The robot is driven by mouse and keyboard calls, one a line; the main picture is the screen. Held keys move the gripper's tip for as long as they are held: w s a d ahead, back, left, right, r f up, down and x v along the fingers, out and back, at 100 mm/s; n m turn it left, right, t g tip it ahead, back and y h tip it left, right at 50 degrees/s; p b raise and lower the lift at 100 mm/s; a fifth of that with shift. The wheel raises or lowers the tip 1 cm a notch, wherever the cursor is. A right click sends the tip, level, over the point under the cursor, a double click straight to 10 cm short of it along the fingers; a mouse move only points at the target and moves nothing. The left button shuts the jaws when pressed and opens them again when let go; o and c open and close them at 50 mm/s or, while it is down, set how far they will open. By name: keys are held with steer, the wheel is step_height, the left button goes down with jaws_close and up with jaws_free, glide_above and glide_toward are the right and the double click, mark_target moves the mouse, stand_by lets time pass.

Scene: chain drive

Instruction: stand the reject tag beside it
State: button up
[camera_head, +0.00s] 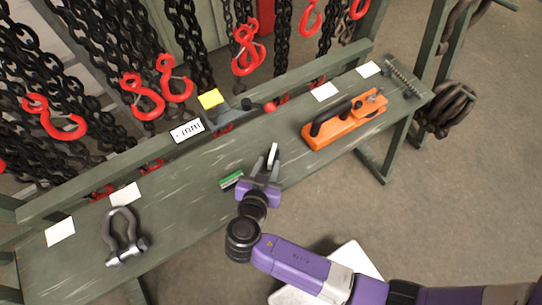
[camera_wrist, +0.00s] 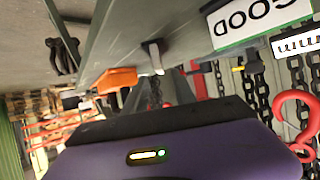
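My gripper (camera_head: 262,172) is low over the middle of the green bench, its two fingers apart. A narrow pale piece (camera_head: 272,155) stands upright by the right fingertip. It also seems to show in the wrist view as a grey-white strip (camera_wrist: 154,57). No writing on it is visible, so I cannot tell if it is the reject tag. A green-edged tag (camera_head: 231,179) is just left of the gripper; in the wrist view this tag (camera_wrist: 262,22) reads GOOD.
The green bench (camera_head: 185,215) carries several white cards. A grey tool with a yellow block (camera_head: 210,99) and a marked white card (camera_head: 187,131) are at the back edge. Chains with red hooks (camera_head: 143,97) hang behind. Bare bench lies between the shackle and the gripper.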

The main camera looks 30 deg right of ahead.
steer(key=v, duration=0.6)
steer(key=shift+b, duration=0.35)
steer(key=s+f+n+y, duration=0.2)
steer(key=s+n+y, duration=0.15)
steer(key=s, duration=0.35)
steer(key=s+f+n+y, duration=0.3)
steer(key=s+y, duration=0.2)
steer(key=s, duration=0.2)
steer(key=s+d+r+t, duration=0.2)
steer(key=r, duration=0.5)
steer(key=s+d+r+n+t, duration=0.1)
steer(key=s+d+r+t, duration=0.1)
steer(key=r, duration=0.6)
steer(key=s+d+r+n+t, duration=0.1)
steer(key=s+d+r+t, duration=0.1)
steer(key=r, duration=0.5)
steer(key=shift+s+d+r, duration=0.2)
steer(key=shift+d, duration=0.65)
